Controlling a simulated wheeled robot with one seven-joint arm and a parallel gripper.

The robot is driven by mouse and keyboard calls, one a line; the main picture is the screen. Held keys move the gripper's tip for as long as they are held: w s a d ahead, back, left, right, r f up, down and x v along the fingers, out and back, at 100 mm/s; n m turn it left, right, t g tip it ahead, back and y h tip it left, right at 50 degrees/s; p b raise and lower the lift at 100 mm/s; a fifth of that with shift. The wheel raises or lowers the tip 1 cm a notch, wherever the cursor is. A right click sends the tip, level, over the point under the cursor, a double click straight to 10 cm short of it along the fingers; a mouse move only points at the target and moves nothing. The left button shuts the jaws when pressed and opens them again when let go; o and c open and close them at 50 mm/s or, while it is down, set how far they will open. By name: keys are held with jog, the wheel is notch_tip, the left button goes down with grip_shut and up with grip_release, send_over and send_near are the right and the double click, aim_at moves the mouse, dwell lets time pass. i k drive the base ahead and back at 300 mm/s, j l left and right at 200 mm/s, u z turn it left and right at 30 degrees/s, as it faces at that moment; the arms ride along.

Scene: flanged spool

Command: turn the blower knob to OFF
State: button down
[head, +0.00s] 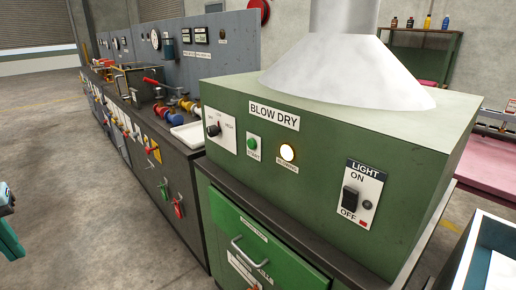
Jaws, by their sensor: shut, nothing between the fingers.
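The blower knob (213,131) is a small black knob on a white plate (228,136) at the left of the green BLOW DRY cabinet's front (330,152). Small labels run along the top of the plate, too small to read surely. I cannot tell which label the knob points at. To its right are a green START button (253,143) and a lamp (287,152) glowing yellow-white over a label that seems to read BLOWING. My gripper is not clearly in view, and nothing is seen touching the knob.
A black LIGHT switch (350,199) with ON and OFF labels is at the right of the front. A large pale hood (345,75) stands on top. A green drawer (245,240) with a handle is below. A dark bench (170,165) with valves adjoins at left. Open floor (70,200) lies left.

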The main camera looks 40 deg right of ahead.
aim_at(212, 131)
jog(key=z, duration=1.75)
